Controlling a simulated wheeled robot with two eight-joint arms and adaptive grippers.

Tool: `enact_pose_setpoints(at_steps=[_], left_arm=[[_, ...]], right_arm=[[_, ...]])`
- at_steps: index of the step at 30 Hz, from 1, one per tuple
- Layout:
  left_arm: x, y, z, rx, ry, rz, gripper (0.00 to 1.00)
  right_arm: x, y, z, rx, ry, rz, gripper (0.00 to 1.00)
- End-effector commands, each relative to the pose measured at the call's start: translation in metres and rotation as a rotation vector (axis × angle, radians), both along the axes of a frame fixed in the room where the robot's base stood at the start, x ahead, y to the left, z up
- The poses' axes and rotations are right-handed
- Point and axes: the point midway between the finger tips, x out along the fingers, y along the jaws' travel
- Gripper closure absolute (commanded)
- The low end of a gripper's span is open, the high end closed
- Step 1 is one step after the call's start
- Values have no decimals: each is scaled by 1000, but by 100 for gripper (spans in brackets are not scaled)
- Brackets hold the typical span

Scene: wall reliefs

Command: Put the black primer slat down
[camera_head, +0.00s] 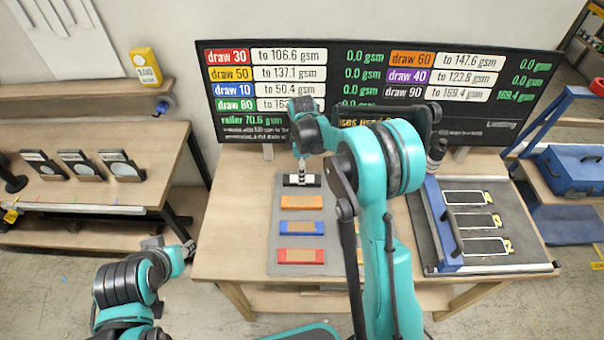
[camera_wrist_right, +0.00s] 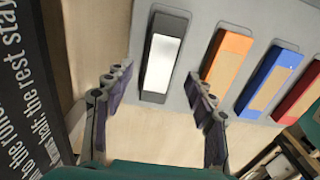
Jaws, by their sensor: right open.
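The black primer slat (camera_head: 313,180) lies at the top of a row on the grey mat (camera_head: 283,222). It carries a white patch, clear in the right wrist view (camera_wrist_right: 153,93). My right gripper (camera_head: 302,168) is over it, pointing down. In the right wrist view my right gripper (camera_wrist_right: 158,90) has its fingers spread wide, one to each side of the slat's near end, with nothing held between them. My left gripper (camera_head: 188,250) is low at the left, beside the table's left edge, away from the slat; its fingers are too small to read.
An orange slat (camera_head: 302,202), a blue slat (camera_head: 301,227) and a red slat (camera_head: 301,256) lie below on the mat. A dark board with readings (camera_head: 285,130) stands behind. A blue-edged panel (camera_head: 480,262) is at the right. The table's left strip (camera_head: 238,220) is bare.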

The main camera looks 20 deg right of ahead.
Motion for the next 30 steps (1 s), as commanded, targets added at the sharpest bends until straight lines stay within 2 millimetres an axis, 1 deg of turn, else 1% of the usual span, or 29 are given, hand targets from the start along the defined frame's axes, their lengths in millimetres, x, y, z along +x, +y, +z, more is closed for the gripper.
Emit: enact_pose_setpoints(at_steps=[1,6,9,14,17,20,23,24,26,27,29,30], left_arm=[[0,0,6,0,0,0,64],[0,0,15,0,0,0,64],[0,0,19,0,0,0,64],[0,0,21,0,0,0,64],[0,0,22,0,0,0,64],[0,0,21,0,0,0,64],[0,0,21,0,0,0,64],[0,0,21,0,0,0,64],[0,0,21,0,0,0,64],[0,0,21,0,0,0,64],[0,0,21,0,0,0,64],[0,0,21,0,0,0,64]], right_arm=[[0,0,16,0,0,0,44],[0,0,52,0,0,0,44],[0,0,69,0,0,0,44],[-1,0,84,0,-1,-2,44],[-6,0,94,0,-15,-29,44],[-21,0,113,3,-52,-107,44],[-46,-1,137,13,-113,-233,44],[-58,-1,147,21,-140,-290,44],[-76,-1,159,35,-181,-378,44],[-88,-1,167,46,-208,-435,44],[-107,-1,176,66,-247,-520,44],[-120,-1,180,82,-272,-576,44]])
